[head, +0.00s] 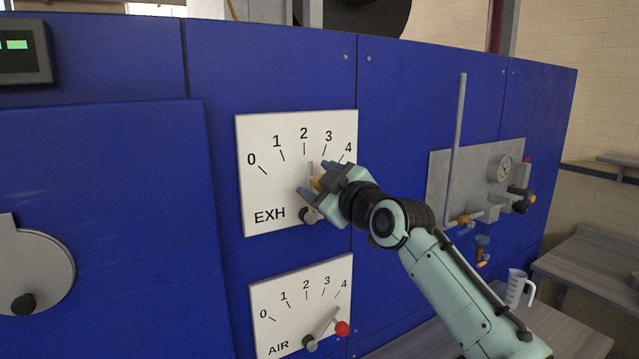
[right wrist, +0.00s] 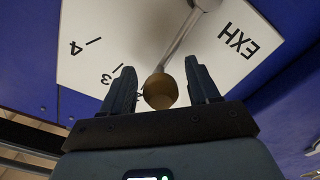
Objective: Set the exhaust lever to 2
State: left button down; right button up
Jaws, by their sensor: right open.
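The exhaust lever (head: 310,170) is a grey rod on the white EXH dial plate (head: 265,205), rising from a pivot low on the plate. It points nearly straight up, close to the 2 mark and slightly toward 3. Its yellow knob (head: 317,184) sticks out from the rod's end. My right gripper (head: 316,180) is at the knob with its jaws open. In the right wrist view the knob (right wrist: 160,91) sits between the two fingers (right wrist: 163,88), with gaps on both sides. The 2 on the dial is mostly hidden in that view. My left gripper is not in view.
Below is the AIR dial plate (head: 270,300) with a red-knobbed lever (head: 342,328) pointing near 4. To the right are a gauge panel (head: 440,170) with a vertical pipe and a jug (head: 516,288) on a bench. A round handle plate (head: 45,265) is at the left.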

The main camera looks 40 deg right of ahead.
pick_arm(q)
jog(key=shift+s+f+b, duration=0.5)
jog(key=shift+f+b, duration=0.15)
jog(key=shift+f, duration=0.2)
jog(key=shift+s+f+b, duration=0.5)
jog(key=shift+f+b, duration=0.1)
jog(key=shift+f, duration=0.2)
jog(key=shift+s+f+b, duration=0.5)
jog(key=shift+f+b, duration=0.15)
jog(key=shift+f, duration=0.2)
pick_arm(e)
jog(key=s+a, duration=0.1)
jog(key=s, duration=1.2)
jog(key=shift+w+f, duration=0.1)
